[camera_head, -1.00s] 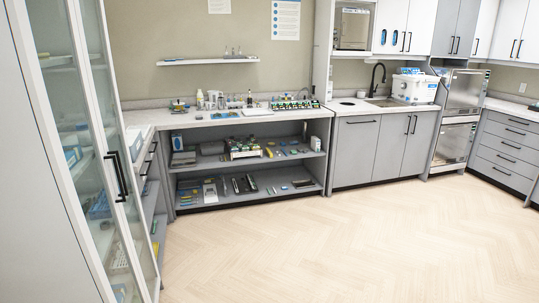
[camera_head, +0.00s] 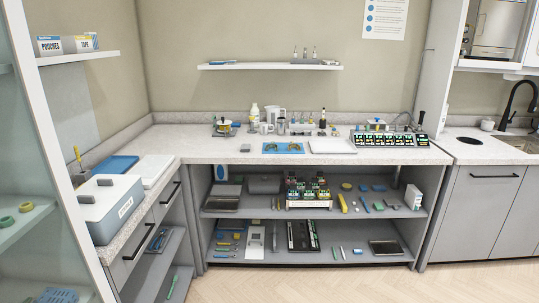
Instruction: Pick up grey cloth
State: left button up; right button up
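I cannot pick out a grey cloth with certainty. A grey block-like item (camera_head: 264,184) lies at the back of the upper open shelf under the counter; it is too small to tell whether it is folded cloth. A dark grey flat item (camera_head: 222,198), perhaps a tray, lies on the same shelf to its left. A similar dark flat item (camera_head: 386,248) lies at the right of the lower shelf. Neither of my grippers is in view.
The counter (camera_head: 210,147) bears bottles, cups, a blue mat (camera_head: 284,147), a pale flat slab (camera_head: 332,146) and a rack (camera_head: 390,139). A grey lidded box (camera_head: 108,207) stands on the left counter. A glass-doored cabinet borders the left. Floor (camera_head: 480,279) in front is clear.

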aim_at(245, 147)
jog(key=i+j+z, duration=0.1)
jog(key=i, duration=0.4)
jog(key=i+j+z, duration=0.1)
jog(key=i, duration=0.45)
jog(key=i+j+z, duration=0.1)
jog(key=i+j, duration=0.15)
jog(key=i, duration=0.25)
jog(key=i+j+z, duration=0.1)
jog(key=i, duration=0.4)
jog(key=i+j+z, duration=0.1)
jog(key=i+j, duration=0.3)
jog(key=i+j+z, duration=0.3)
jog(key=i+j, duration=0.2)
jog(key=j, duration=0.25)
jog(key=i+j+z, duration=0.2)
jog(key=j, duration=0.2)
